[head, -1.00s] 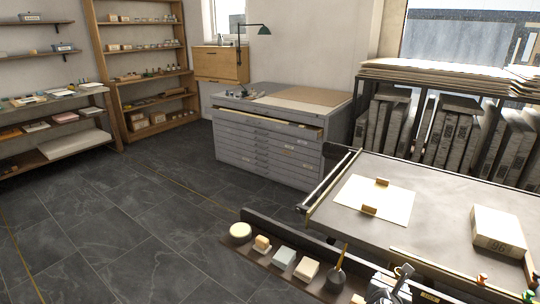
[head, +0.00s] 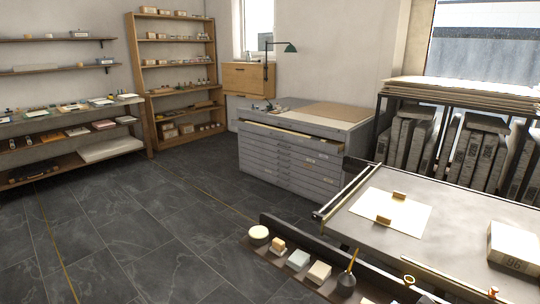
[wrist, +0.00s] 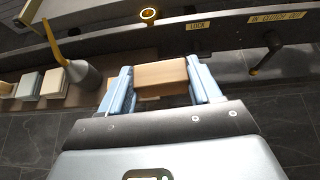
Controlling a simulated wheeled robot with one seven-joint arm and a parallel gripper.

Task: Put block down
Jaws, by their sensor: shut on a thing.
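In the wrist view my gripper (wrist: 162,82) is shut on a tan wooden block (wrist: 160,74), which sits between its two pale blue fingertips. A second tan surface shows just below the block in the picture, partly hidden by the block and the gripper; I cannot tell whether they touch. The block is over or close to a brown wooden ledge (wrist: 130,56) along the press. My gripper and the held block do not show in the head view.
The ledge carries a round cream piece (head: 258,233), a grey-green block (head: 298,259), a cream block (head: 319,272) and a pot with a brush (head: 346,281). The press bed (head: 455,243) holds a paper sheet (head: 410,219) and a stone (head: 514,247). Open floor (head: 150,245) lies left.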

